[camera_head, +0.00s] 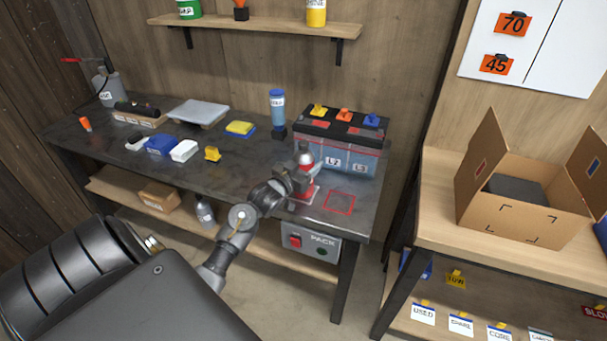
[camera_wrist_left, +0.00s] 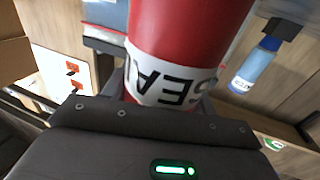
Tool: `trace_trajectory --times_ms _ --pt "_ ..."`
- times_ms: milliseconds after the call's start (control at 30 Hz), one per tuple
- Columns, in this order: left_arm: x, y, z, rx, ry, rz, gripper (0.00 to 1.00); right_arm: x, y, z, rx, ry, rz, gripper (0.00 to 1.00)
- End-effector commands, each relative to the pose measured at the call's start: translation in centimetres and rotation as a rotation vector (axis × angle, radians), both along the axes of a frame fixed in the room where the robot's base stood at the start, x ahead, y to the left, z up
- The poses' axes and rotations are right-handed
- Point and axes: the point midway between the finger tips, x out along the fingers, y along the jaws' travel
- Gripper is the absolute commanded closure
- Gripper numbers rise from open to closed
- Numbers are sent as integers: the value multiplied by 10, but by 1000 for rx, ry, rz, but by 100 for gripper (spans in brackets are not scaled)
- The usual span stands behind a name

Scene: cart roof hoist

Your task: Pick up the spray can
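The spray can (camera_head: 308,158) is red with a grey top and stands upright near the front of the dark workbench (camera_head: 245,165). In the left wrist view the red can (camera_wrist_left: 185,40) fills the upper middle, with a white label band whose black letters look upside down. My left gripper (camera_head: 301,181) is at the can's body, with the can between its fingers. The fingers are mostly hidden by the can and the gripper's own body, so their grip on it is unclear. My right gripper is out of view.
A large battery (camera_head: 343,150) with coloured caps stands just behind the can. A blue bottle (camera_head: 277,108) is behind it to the left. An empty red outlined square (camera_head: 340,203) is to the right. An open cardboard box (camera_head: 530,210) sits on the right bench.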

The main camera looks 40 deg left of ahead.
Motion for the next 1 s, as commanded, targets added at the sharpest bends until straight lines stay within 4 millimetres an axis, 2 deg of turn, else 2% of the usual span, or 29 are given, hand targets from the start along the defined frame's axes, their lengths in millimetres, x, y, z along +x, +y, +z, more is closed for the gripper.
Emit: trace_trajectory --times_ms 33,267,567,667,767,1000 --pt "0 0 0 0 0 0 51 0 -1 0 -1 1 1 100" --pt "0 0 1 0 -2 0 79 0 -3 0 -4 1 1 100" --pt "0 0 5 1 -3 0 79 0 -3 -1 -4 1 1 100" --pt "0 0 15 2 -5 -1 79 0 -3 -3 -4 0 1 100" --pt "0 0 33 4 -7 -2 79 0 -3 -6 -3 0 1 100" --pt "-47 -1 89 7 -4 -2 79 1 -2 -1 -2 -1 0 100"
